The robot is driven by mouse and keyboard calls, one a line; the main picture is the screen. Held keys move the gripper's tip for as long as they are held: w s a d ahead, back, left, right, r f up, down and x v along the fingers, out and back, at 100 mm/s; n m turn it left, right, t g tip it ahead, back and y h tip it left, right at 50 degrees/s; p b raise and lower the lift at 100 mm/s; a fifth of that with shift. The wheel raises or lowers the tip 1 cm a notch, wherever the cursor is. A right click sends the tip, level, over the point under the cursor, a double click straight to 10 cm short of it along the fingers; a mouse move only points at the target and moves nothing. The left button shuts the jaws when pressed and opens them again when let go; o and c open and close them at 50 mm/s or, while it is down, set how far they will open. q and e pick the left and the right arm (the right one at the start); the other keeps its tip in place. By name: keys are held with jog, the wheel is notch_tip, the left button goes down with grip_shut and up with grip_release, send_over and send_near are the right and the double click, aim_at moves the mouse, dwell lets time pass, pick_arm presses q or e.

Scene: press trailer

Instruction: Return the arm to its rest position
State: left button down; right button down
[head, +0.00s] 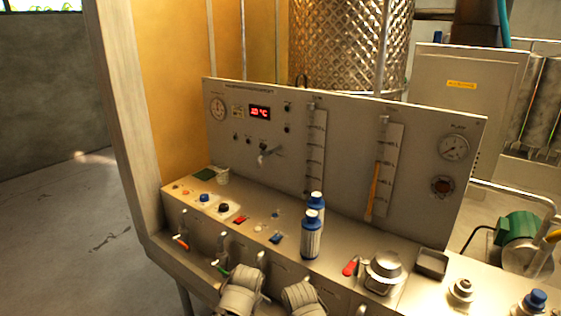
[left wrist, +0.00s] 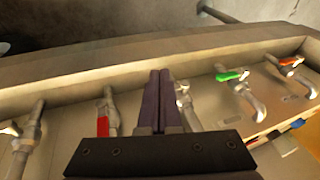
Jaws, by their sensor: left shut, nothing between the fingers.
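My left gripper (left wrist: 160,73) shows in the left wrist view. Its two dark fingers are together with nothing between them. The fingertips overlap the pale edge of the console in the picture. A valve (left wrist: 186,105) is partly hidden just right of the fingers. Whether they touch is unclear. A red-handled valve (left wrist: 103,122) is left of the fingers, and a green-handled valve (left wrist: 232,76) is to the right. No gripper can be made out in the head view. My right gripper is not seen.
The console has an upright gauge panel (head: 345,160). Blue-capped bottles (head: 311,238) stand on its ledge. Front valves have orange (head: 182,243) and green (head: 221,268) handles. Grey rounded shapes at the bottom edge are unclear. Open floor (head: 65,200) lies left.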

pick_arm(q)
jog(key=s+a+f+n+g+h, duration=0.1)
jog(key=s+a+f+n+g, duration=0.15)
jog(key=s+a+n, duration=0.4)
jog(key=s+d+r+m+g+y, duration=0.1)
jog(key=s+d+m, duration=0.3)
jog(key=d, duration=0.6)
jog(key=s+r+g+p, duration=0.1)
jog(key=s, duration=0.1)
jog(key=shift+s+d, duration=0.35)
